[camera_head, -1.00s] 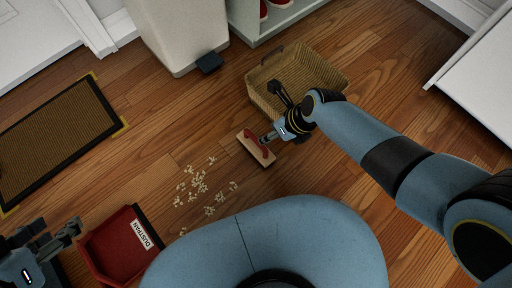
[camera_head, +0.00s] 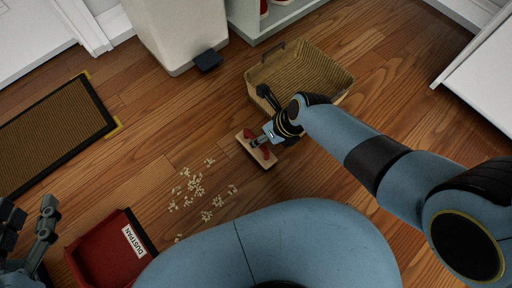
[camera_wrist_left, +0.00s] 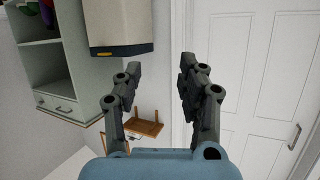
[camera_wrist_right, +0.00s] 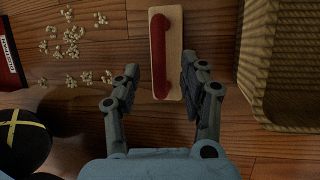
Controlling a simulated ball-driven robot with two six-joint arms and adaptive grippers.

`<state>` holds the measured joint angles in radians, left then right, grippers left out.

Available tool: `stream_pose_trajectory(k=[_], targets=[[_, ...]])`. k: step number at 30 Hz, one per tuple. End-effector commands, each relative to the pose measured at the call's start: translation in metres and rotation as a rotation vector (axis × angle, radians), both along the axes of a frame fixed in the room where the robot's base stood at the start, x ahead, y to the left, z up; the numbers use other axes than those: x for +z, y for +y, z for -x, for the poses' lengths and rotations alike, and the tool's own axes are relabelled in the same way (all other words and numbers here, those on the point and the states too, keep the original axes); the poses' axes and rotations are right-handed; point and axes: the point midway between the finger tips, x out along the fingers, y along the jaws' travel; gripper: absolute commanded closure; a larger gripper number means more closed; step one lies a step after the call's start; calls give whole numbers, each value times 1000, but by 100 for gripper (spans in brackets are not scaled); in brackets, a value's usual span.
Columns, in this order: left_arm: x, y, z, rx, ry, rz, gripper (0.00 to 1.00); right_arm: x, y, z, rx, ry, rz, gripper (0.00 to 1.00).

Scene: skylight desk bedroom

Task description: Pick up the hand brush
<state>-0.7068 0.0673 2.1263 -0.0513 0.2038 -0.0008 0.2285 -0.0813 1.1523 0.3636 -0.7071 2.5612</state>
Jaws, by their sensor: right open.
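The hand brush (camera_head: 267,162), a pale wooden block with a red handle, lies on the wooden floor in the head view. In the right wrist view the hand brush (camera_wrist_right: 159,60) stands lengthwise ahead, its red handle in line with the gap between the fingers. My right gripper (camera_head: 258,142) is over the brush, open, with its fingers (camera_wrist_right: 160,82) on either side of the handle's near end. Whether they touch it I cannot tell. My left gripper (camera_head: 32,210) is open and empty at the left edge; its spread fingers (camera_wrist_left: 157,75) also show in the left wrist view.
A wicker basket (camera_head: 335,90) stands just beyond my right gripper. A red dustpan (camera_head: 95,250) lies at lower left, with scattered crumbs (camera_head: 190,190) between it and the brush. A pedal bin (camera_head: 175,30) and a doormat (camera_head: 50,125) are farther back.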

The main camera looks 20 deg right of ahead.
Motion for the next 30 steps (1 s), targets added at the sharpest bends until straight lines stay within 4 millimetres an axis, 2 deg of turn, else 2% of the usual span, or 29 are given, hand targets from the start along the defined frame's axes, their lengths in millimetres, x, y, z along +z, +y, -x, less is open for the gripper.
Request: stream_pose_trajectory(k=[1, 6, 15, 22, 27, 30], targets=[[6, -1, -6, -6, -50, 0, 60, -6, 1, 1, 0, 3, 0, 57], [41, -5, -31, -23, -207, 0, 60, -9, 3, -3, 1, 3, 1, 57], [106, -12, -62, -55, -483, 0, 60, -17, 8, -8, 0, 3, 0, 57], [160, -18, -72, -83, -713, 0, 60, -27, 11, -10, -1, 5, 0, 57], [198, -23, -72, -105, -879, -1, 60, -33, 13, -12, 0, 4, 0, 57], [213, -25, -70, -116, -947, -1, 60, -35, 14, -14, 0, 3, 1, 57]])
